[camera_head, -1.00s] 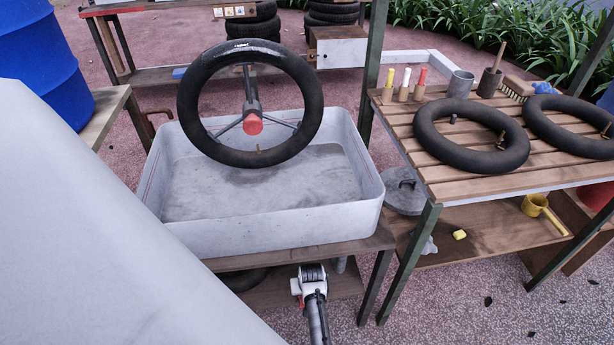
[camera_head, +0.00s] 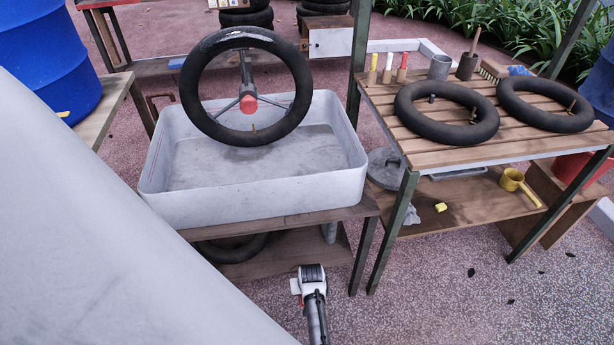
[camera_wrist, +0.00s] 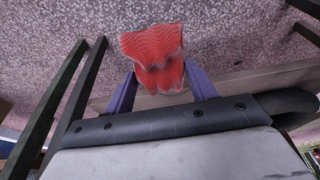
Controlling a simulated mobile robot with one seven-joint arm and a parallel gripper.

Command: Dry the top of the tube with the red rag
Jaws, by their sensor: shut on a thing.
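The black tube (camera_head: 197,95) stands upright over the grey tub (camera_head: 250,208) in the head view, around a stand with a red hub (camera_head: 248,104). The red rag (camera_wrist: 153,50) shows in the wrist view, bunched between the purple fingers of my gripper (camera_wrist: 160,82). My gripper is shut on it, with the rag's free part spreading beyond the fingertips over speckled ground.
The slatted table (camera_head: 445,155) on the right carries two more tubes (camera_head: 438,111), (camera_head: 545,104), marker sticks, cups and a brush. A blue barrel (camera_head: 50,60) stands left.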

